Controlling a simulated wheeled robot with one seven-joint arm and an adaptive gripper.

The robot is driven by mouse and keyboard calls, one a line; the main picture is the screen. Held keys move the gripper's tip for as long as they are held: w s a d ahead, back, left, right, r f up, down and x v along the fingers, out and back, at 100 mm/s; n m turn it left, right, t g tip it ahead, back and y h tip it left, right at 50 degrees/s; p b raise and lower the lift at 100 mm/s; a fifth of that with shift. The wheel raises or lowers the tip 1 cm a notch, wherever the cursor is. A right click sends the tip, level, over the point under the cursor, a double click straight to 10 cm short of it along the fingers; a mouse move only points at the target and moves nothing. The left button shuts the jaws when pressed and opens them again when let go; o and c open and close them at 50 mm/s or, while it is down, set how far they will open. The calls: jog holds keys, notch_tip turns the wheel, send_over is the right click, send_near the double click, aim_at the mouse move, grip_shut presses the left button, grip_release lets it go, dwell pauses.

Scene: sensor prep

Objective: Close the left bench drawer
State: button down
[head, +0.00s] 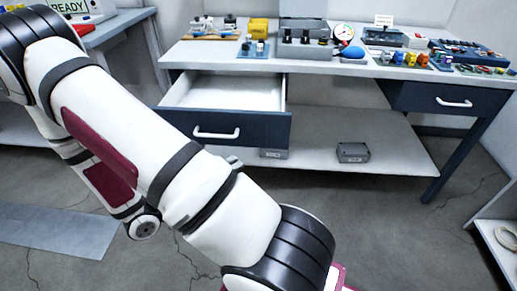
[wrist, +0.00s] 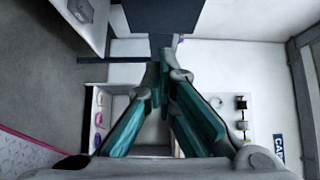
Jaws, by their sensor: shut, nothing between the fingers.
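The left bench drawer (head: 240,131) stands pulled out in the head view. Its dark blue front has a white bar handle (head: 216,132), and its white inside (head: 228,92) looks empty where it shows. My arm crosses in front of the drawer's lower left side. My gripper (wrist: 163,72) shows in the wrist view with its teal fingers together at the tips and nothing between them. In the head view my arm hides most or all of it. I cannot tell whether it touches the drawer.
The bench top (head: 265,61) carries several small parts, a gauge (head: 343,33) and a blue bulb (head: 353,52). The right drawer (head: 450,100) is shut. A grey box (head: 352,152) sits on the lower shelf (head: 395,158). The floor right of my arm is clear.

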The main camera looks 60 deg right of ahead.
aim_at(265, 99)
jog(key=shift+w+d+b+x, duration=0.15)
jog(key=shift+w+b+x, duration=0.4)
jog(key=shift+x, duration=1.45)
jog(key=shift+w+d+b+x, duration=0.25)
jog(key=shift+b+x, duration=0.55)
jog(key=shift+x, duration=1.15)
jog(key=shift+w+d+b+x, duration=0.1)
jog(key=shift+w+b+x, duration=0.5)
jog(key=shift+x, duration=1.4)
jog(key=shift+s+d+r, duration=0.1)
jog(key=shift+d, duration=0.05)
jog(key=shift+d, duration=0.25)
jog(key=w+d+p, duration=0.2)
jog(key=w+d, duration=0.1)
jog(key=d, duration=0.4)
jog(key=w+d+p, duration=0.2)
jog(key=w+d, duration=0.1)
jog(key=d, duration=0.5)
jog(key=w+d+p, duration=0.2)
jog(key=w+d, duration=0.1)
jog(key=d, duration=0.5)
jog(key=shift+w, duration=0.4)
jog(key=shift+w+d, duration=0.25)
jog(key=shift+d, duration=0.35)
